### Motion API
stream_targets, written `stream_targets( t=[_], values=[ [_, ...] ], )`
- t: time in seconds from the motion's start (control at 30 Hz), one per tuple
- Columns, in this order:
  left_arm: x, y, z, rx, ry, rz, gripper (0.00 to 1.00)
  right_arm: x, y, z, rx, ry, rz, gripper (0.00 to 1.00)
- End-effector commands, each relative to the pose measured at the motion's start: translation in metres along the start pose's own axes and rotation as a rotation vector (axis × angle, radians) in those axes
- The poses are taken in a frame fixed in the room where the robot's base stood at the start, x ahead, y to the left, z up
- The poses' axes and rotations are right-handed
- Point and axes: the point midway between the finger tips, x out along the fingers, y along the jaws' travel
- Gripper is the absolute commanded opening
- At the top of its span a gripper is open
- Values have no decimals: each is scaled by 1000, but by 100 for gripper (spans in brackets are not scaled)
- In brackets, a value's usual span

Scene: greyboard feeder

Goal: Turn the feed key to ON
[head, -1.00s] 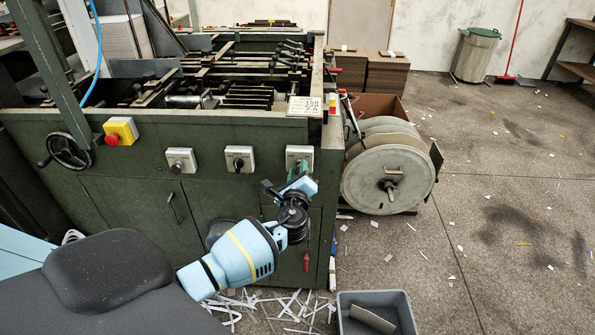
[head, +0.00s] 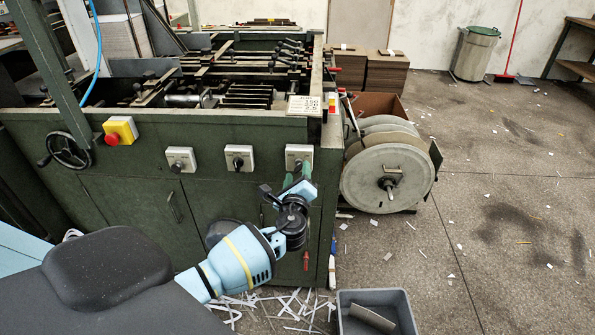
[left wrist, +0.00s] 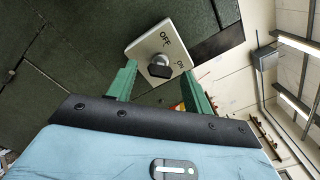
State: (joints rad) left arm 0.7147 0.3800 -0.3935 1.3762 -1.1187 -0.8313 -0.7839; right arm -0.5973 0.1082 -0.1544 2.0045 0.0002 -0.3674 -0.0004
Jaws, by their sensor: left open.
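The key switch is a dark knob (left wrist: 159,67) on a pale plate (left wrist: 149,46) marked OFF and ON in the left wrist view. In the head view that plate (head: 299,153) is the rightmost of three on the green machine's front. My left gripper (left wrist: 158,74) is open. Its two green fingers stand on either side of the knob in the wrist view, with no clear contact. In the head view my left gripper (head: 296,178) is just below the plate, its fingers partly over the knob. Which mark the knob points at is hard to tell. My right gripper is not in view.
A yellow box with a red button (head: 120,132) and two other switch plates (head: 181,160) (head: 239,158) line the machine front. A handwheel (head: 69,151) is at left. A large reel (head: 388,178) stands at right. A grey bin (head: 376,296) and paper strips lie on the floor.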

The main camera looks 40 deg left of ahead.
Motion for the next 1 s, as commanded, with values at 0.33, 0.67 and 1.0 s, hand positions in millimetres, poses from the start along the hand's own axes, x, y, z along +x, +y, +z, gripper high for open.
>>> stream_targets(
  t=[0.33,0.67,1.0],
  values=[
    [-50,0,0,-1,2,-1,51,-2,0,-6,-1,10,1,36],
    [-59,0,0,0,0,1,51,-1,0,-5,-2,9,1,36],
    [-59,0,0,0,0,0,51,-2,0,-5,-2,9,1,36]
  ],
)
